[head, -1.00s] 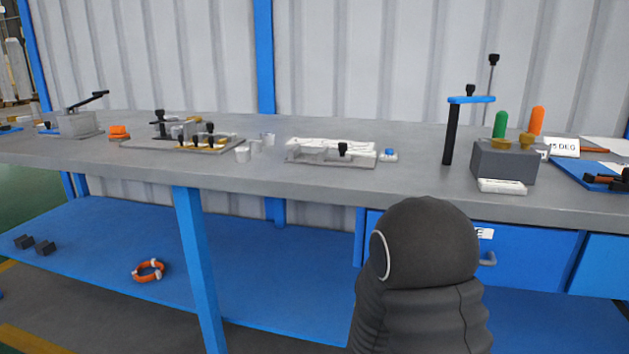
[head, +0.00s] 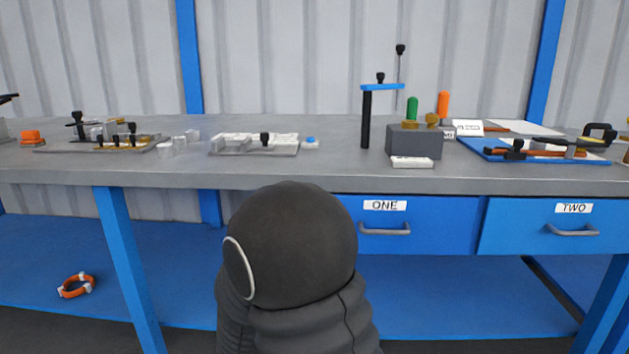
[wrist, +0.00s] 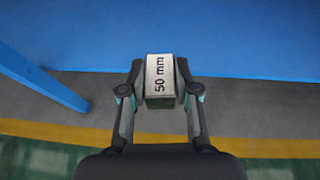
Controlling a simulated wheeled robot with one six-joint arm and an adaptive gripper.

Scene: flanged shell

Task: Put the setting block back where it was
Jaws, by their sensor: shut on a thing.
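My gripper (wrist: 160,92) is shut on a small grey metal block (wrist: 159,70) marked "50 mm", seen in the wrist view. The block sits between the two fingertips, over the floor near the edge of the blue lower shelf. In the head view my dark arm covers the lower middle, and neither the gripper nor the held block shows there. Which spot the block came from cannot be told from these frames.
Drawers ONE (head: 430,229) and TWO (head: 555,228) are shut below.

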